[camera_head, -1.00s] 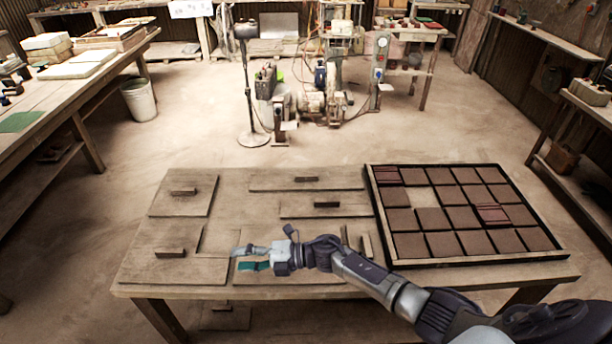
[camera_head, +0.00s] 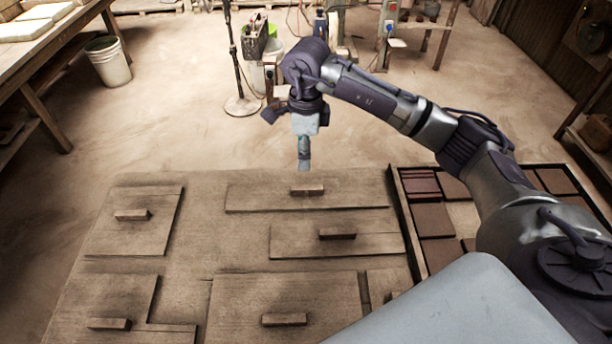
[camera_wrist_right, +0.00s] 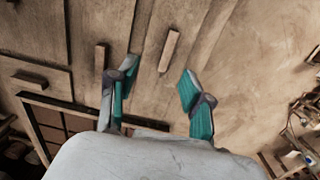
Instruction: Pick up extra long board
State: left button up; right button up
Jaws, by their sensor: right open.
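The extra long board (camera_head: 355,196) seems to be the wide wooden board lying flat along the back edge of the table. A small block handle (camera_head: 307,190) stands on it. My right gripper (camera_head: 303,165) points down by the table's back edge, just behind the handle in the picture. In the right wrist view, my right gripper (camera_wrist_right: 158,78) is open and empty. The handle (camera_wrist_right: 169,50) shows ahead, between the lines of the two teal fingers, and looks untouched. My left gripper is not in view.
A shorter board (camera_head: 300,242) with a handle lies just in front. More handled boards lie at left (camera_head: 120,235) and front (camera_head: 240,305). A dark-rimmed tile tray (camera_head: 398,205) stands at the right, partly hidden by my arm.

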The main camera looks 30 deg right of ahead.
notch_tip(320, 180, down, 3)
jog(key=d, duration=0.1)
jog(key=p, duration=0.2)
send_over(307, 186)
jog(key=shift+h, duration=0.3)
jog(key=f, duration=0.3)
jog(key=s+f, duration=0.1)
jog(key=shift+a+f, duration=0.25)
jog(key=shift+f, duration=0.1)
jog(key=shift+w+f, duration=0.1)
jog(key=shift+f, duration=0.15)
jog(key=f, duration=0.2)
jog(key=f+p, duration=0.1)
jog(key=f, duration=0.1)
jog(key=shift+w+d+f, duration=0.1)
jog(key=shift+w+d, duration=0.1)
jog(key=shift+w, duration=0.05)
jog(key=shift+f, duration=0.45)
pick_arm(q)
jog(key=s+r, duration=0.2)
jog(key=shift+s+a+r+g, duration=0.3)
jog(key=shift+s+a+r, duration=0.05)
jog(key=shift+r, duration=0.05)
pick_arm(e)
jog(key=shift+w, duration=0.1)
grip_shut()
